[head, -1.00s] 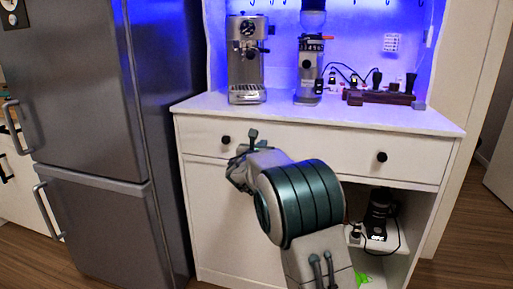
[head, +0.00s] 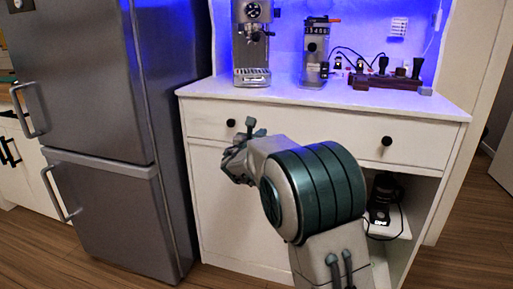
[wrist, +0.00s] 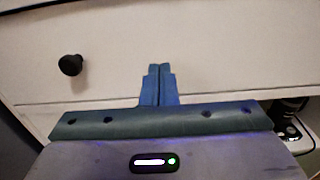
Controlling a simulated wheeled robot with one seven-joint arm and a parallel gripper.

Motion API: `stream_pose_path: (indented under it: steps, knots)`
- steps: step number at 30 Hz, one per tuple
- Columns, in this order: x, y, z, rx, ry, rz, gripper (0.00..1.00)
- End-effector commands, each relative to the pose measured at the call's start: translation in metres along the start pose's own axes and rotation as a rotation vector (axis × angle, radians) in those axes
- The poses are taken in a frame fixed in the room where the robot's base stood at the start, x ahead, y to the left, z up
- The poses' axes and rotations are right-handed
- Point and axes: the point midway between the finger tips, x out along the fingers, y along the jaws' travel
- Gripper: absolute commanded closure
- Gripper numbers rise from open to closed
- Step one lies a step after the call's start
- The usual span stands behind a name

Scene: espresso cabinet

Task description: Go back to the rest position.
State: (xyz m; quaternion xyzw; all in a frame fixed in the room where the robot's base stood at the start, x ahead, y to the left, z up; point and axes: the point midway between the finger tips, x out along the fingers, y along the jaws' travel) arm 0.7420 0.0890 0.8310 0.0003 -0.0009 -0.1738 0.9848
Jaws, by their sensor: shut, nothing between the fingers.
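My gripper shows in the wrist view (wrist: 160,86), with its two blue fingers together and nothing between them. The fingers point toward the white drawer front of the cabinet, to the right of a black knob (wrist: 71,65). In the head view my arm is folded in front of the cabinet (head: 222,205). I cannot tell the exact gap to the drawer front.
An espresso machine (head: 252,45) and a grinder (head: 315,55) stand on the countertop (head: 205,88). A wooden holder with tools (head: 385,82) is at the right. A grey fridge (head: 100,110) stands left. A black appliance (head: 381,198) sits in the open shelf at lower right.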

Motion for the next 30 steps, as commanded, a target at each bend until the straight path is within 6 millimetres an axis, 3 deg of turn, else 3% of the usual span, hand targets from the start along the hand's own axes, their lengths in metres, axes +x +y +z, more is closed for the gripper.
stream_pose_path:
  steps: [9,17,20,23,30]
  knots:
    - [-0.058,-0.007,0.002,-0.001,0.003,-0.010,1.00]
    - [-0.079,-0.013,0.005,0.019,0.010,-0.026,1.00]
    - [-0.083,-0.036,0.021,0.092,0.043,-0.085,1.00]
    - [-0.090,-0.075,0.042,0.236,0.101,-0.192,1.00]
    - [-0.138,-0.175,0.082,0.687,0.247,-0.528,1.00]
